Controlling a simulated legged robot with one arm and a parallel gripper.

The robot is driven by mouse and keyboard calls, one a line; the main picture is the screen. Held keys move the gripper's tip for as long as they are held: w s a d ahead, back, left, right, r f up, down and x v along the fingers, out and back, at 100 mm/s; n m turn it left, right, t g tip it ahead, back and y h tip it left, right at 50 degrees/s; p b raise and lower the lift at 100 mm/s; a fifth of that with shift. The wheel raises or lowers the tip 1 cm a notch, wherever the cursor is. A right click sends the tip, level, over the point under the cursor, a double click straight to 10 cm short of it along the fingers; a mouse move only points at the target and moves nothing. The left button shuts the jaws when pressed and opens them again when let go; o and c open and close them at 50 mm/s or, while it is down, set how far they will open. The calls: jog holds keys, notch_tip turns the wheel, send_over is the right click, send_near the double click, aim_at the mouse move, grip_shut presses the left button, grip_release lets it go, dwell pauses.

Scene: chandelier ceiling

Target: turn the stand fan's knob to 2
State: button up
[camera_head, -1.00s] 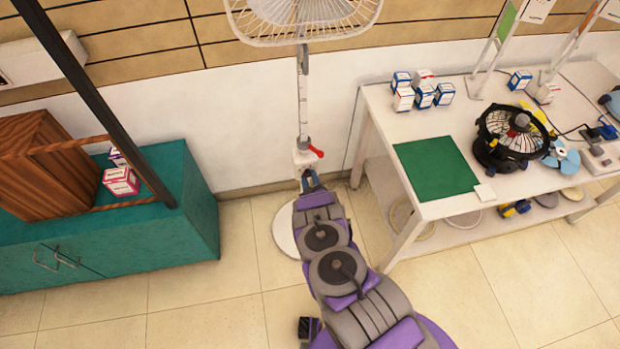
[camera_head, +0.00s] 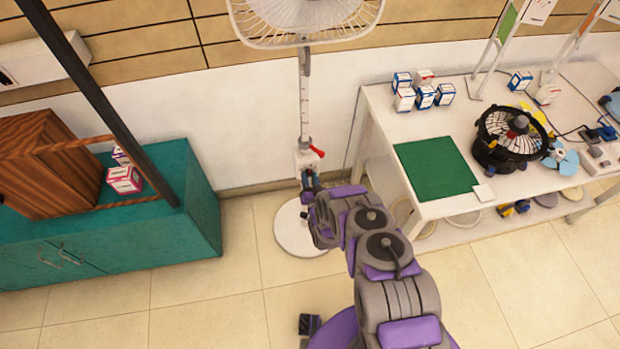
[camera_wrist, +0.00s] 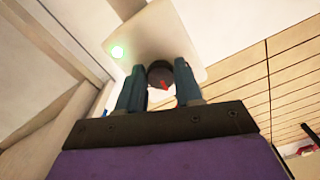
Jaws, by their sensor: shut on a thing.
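The stand fan (camera_head: 304,100) stands against the wall, with its white cage at the top, a pole with marks, and a round white base (camera_head: 300,235) on the floor. Its white control box (camera_head: 306,160) has a red lever (camera_head: 317,151) at the upper right. In the wrist view, the dark round knob (camera_wrist: 159,73) with a red pointer sits on the white box face (camera_wrist: 160,38). A green light (camera_wrist: 117,52) glows at the box's left. My gripper (camera_wrist: 160,80) has its two teal fingers shut on the knob's sides. The number marks cannot be read.
A white table (camera_head: 430,210) at right holds a green mat (camera_head: 436,169), small boxes and a dark desk fan (camera_head: 510,138). A teal cabinet (camera_head: 195,200) at left bears a wooden box (camera_head: 45,165) and small cartons. Floor between them is mostly clear.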

jog(key=shift+s+a+f+m, duration=0.1)
jog(key=shift+s+f+m, duration=0.05)
jog(key=shift+m, duration=1.35)
jog(key=o, duration=0.8)
jog(key=shift+c, duration=0.2)
jog(key=shift+o, duration=1.4)
